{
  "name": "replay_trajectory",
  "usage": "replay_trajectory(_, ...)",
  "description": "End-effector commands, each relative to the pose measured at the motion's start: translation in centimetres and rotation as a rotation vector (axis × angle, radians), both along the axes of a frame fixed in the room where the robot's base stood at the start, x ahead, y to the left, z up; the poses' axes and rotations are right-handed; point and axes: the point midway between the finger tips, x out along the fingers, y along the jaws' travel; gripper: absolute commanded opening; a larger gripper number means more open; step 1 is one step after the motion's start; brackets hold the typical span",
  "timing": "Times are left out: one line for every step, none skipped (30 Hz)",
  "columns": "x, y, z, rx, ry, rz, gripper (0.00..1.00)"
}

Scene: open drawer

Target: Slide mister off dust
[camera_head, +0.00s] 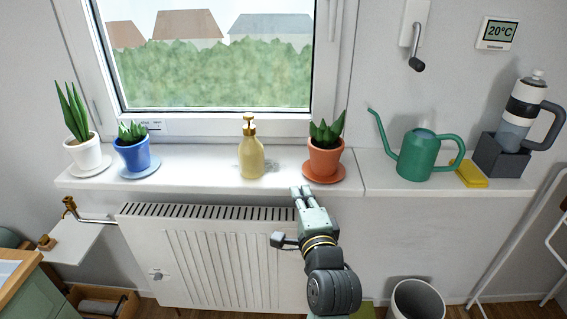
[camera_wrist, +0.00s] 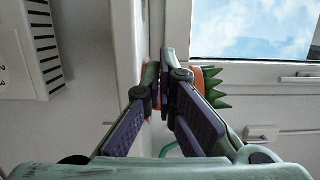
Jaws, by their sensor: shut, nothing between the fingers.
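The mister, a yellow bottle with a gold pump top (camera_head: 252,157), stands upright on the white window sill, left of the orange plant pot. A faint grey patch of dust (camera_head: 272,168) shows on the sill at its right side; the bottle hides part of that area. My gripper (camera_head: 302,191) is shut and empty, at the sill's front edge, in front of the orange pot and right of the mister, touching neither as far as I can tell. In the wrist view its fingers (camera_wrist: 165,72) are together; the mister is not visible there.
An orange pot with a spiky plant (camera_head: 325,158) stands on a saucer behind my gripper. White (camera_head: 86,154) and blue (camera_head: 131,155) pots stand left. A green watering can (camera_head: 418,157) and yellow cloth (camera_head: 468,174) are right. The radiator (camera_head: 215,255) is below. Sill between mister and blue pot is clear.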

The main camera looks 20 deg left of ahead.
Motion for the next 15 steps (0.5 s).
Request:
replay_trajectory(0.2,0.1,-0.4,0.002,-0.004,0.000,0.00)
replay_trajectory(0.4,0.2,-0.5,0.003,-0.006,-0.001,0.00)
replay_trajectory(0.6,0.3,-0.5,0.002,-0.007,-0.001,0.00)
replay_trajectory(0.7,0.4,-0.6,0.003,-0.008,-0.001,0.00)
replay_trajectory(0.9,0.5,-0.6,0.003,-0.008,-0.001,0.00)
replay_trajectory(1.1,0.6,-0.6,0.004,-0.009,-0.001,0.00)
replay_trajectory(1.3,0.7,-0.6,0.003,-0.008,-0.001,0.00)
replay_trajectory(1.4,0.8,-0.6,0.004,-0.010,-0.001,0.00)
replay_trajectory(1.6,0.9,-0.6,0.004,-0.009,0.000,0.00)
replay_trajectory(1.8,1.0,-0.5,0.004,-0.009,0.000,0.00)
replay_trajectory(1.9,1.1,-0.5,0.004,-0.010,0.001,0.00)
replay_trajectory(2.0,1.1,-0.4,0.004,-0.010,0.001,0.00)
replay_trajectory(2.6,1.5,0.0,0.002,-0.006,0.003,0.00)
replay_trajectory(3.3,1.9,0.2,0.002,-0.004,0.003,0.00)
replay_trajectory(4.1,2.3,0.2,0.002,-0.004,0.004,0.00)
